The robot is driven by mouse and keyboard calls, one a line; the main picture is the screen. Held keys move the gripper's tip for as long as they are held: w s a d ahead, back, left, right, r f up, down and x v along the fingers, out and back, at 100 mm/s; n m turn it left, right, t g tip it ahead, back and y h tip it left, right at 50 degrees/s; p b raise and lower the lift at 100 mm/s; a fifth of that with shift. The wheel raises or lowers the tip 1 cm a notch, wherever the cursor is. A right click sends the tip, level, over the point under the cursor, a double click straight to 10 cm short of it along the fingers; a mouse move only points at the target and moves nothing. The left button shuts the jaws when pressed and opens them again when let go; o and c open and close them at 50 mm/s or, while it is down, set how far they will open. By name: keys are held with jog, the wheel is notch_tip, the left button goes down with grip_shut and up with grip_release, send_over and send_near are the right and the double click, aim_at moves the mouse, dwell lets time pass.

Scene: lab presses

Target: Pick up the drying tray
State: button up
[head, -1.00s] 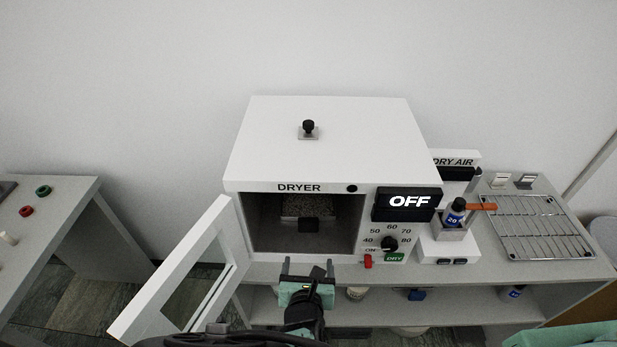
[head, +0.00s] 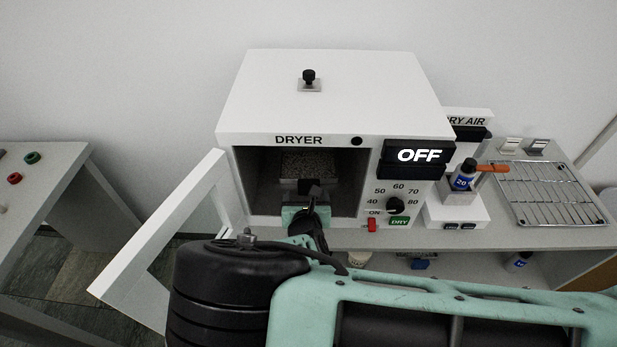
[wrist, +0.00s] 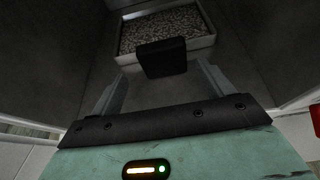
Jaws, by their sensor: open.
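The drying tray (wrist: 205,43) lies inside the dryer chamber, filled with pale granules, with a dark block-like handle (wrist: 162,58) at its front. In the head view the tray (head: 305,160) shows at the back of the chamber, its handle (head: 309,187) partly in line with my gripper. My gripper (wrist: 160,85) is open, its two fingers on either side of the handle and a little short of it or just at it; I cannot tell whether they touch. In the head view my gripper (head: 308,195) reaches into the chamber opening.
The white dryer (head: 330,95) reads OFF. Its door (head: 165,235) stands open to the left. A red switch (head: 372,225) and a knob (head: 396,205) sit right of the opening. A wire rack (head: 550,192) and a bottle stand (head: 458,208) are further right on the bench.

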aim_at(308, 189)
jog(key=x, duration=0.1)
jog(key=b+x, duration=0.2)
jog(key=x, duration=0.1)
jog(key=shift+s+d+f, duration=0.1)
jog(key=shift+d+f, duration=0.15)
jog(key=shift+d, duration=0.1)
jog(key=shift+w+b, duration=0.35)
jog(key=shift+b, duration=0.05)
jog(key=shift+r, duration=0.1)
jog(key=c, duration=1.2)
